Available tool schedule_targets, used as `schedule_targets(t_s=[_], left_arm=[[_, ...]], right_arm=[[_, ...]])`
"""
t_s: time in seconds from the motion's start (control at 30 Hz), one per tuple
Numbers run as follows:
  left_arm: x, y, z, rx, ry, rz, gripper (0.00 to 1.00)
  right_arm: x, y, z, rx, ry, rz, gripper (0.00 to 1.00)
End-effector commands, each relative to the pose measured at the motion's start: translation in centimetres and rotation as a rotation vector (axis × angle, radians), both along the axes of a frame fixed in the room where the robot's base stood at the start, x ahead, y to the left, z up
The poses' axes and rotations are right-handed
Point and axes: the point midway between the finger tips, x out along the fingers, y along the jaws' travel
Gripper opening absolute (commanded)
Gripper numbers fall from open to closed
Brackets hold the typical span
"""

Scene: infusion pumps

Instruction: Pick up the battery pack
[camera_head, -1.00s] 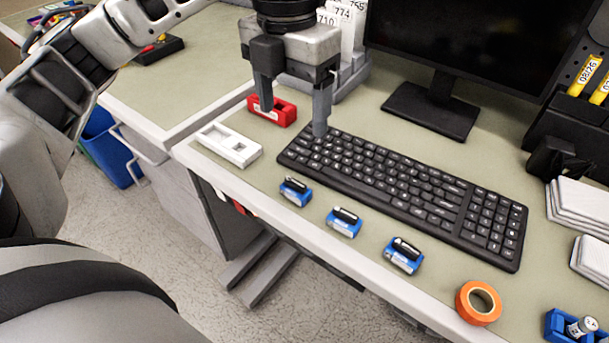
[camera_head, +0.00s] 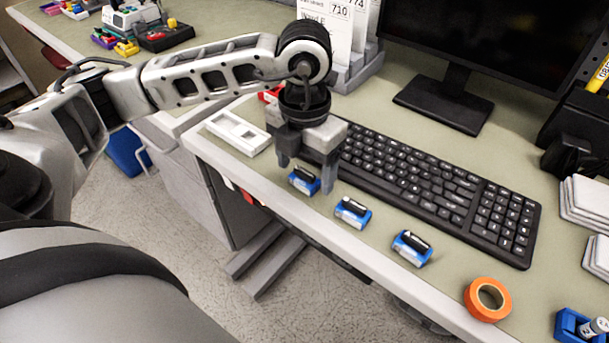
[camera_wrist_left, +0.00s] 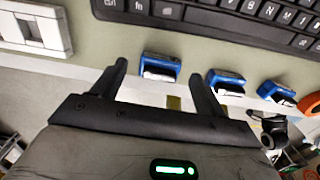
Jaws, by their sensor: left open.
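Three small blue packs, each with a black cylinder on top and a pale front, stand in a row near the desk's front edge. I cannot tell from looks which one is the battery pack. The leftmost blue pack (camera_head: 304,181) shows between the fingers of my left gripper (camera_head: 306,178) in the head view. In the left wrist view this pack (camera_wrist_left: 160,66) lies just beyond the gap of my open left gripper (camera_wrist_left: 157,72), with nothing held. The middle pack (camera_head: 352,212) and the right pack (camera_head: 411,248) stand clear of the gripper. My right gripper is not in view.
A black keyboard (camera_head: 430,190) lies right behind the packs. A white tray (camera_head: 239,132) is left of the gripper, and a red block (camera_head: 268,95) is partly hidden behind the arm. Orange tape (camera_head: 487,299) and another blue holder (camera_head: 578,327) are at the right.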

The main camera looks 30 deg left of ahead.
Motion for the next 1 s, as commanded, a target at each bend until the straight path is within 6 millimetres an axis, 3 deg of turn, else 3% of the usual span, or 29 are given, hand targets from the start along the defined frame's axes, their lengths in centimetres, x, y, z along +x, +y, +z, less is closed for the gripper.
schedule_targets(t_s=[0.13,0.37,0.57,1.0], left_arm=[[-0.01,0.07,-1.39,0.001,0.001,0.001,0.73],[0.03,0.09,-1.52,0.001,-0.001,0.001,0.73],[0.03,0.08,-1.5,0.001,-0.001,0.001,0.22],[0.09,0.04,-0.66,0.0,-0.003,0.001,0.22]], right_arm=[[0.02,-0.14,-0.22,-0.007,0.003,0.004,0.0],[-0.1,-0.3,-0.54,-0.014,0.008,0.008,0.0],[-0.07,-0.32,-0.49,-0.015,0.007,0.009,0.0],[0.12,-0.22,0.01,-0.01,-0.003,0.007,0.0]])
